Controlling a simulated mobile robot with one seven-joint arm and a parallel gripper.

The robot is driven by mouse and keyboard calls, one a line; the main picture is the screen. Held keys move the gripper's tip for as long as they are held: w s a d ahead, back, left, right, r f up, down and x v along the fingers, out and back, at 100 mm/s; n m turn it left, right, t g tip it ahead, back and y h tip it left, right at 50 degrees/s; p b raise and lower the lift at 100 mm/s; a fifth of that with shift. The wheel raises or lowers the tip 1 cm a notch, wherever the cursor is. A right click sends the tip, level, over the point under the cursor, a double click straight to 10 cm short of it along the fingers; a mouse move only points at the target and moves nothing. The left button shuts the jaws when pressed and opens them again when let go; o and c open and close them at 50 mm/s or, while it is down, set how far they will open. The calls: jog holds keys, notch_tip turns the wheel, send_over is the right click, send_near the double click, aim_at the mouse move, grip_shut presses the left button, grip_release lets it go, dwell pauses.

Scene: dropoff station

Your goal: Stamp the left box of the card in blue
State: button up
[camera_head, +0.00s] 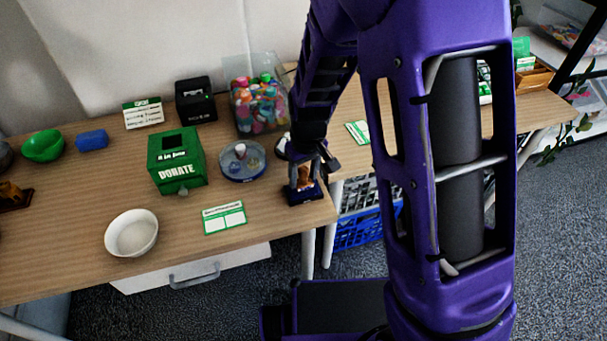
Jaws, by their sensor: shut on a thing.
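The card (224,217), white with green print and two boxes, lies flat near the table's front edge. Both of its boxes look blank from here. My gripper (305,169) points down at the table's right front corner, right of the card. It is shut on a brown-handled stamp (303,183), partly hidden by the fingers. Under the stamp is a dark blue base (305,195), perhaps an ink pad. I cannot tell whether the stamp touches it. Another brown item (10,191), perhaps a stamp, sits on a dark base at the far left.
A white bowl (132,232) stands left of the card. Behind the card are a green donation box (177,162) and a round tray (243,163). A clear bin of colourful items (260,103) stands farther back. The table between card and gripper is clear.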

jog(key=shift+f+b, duration=0.3)
jog(key=shift+f, duration=0.3)
dwell(1.3)
jog(key=shift+r, duration=0.15)
jog(key=shift+r+p, duration=2.65)
jog(key=shift+r, duration=0.75)
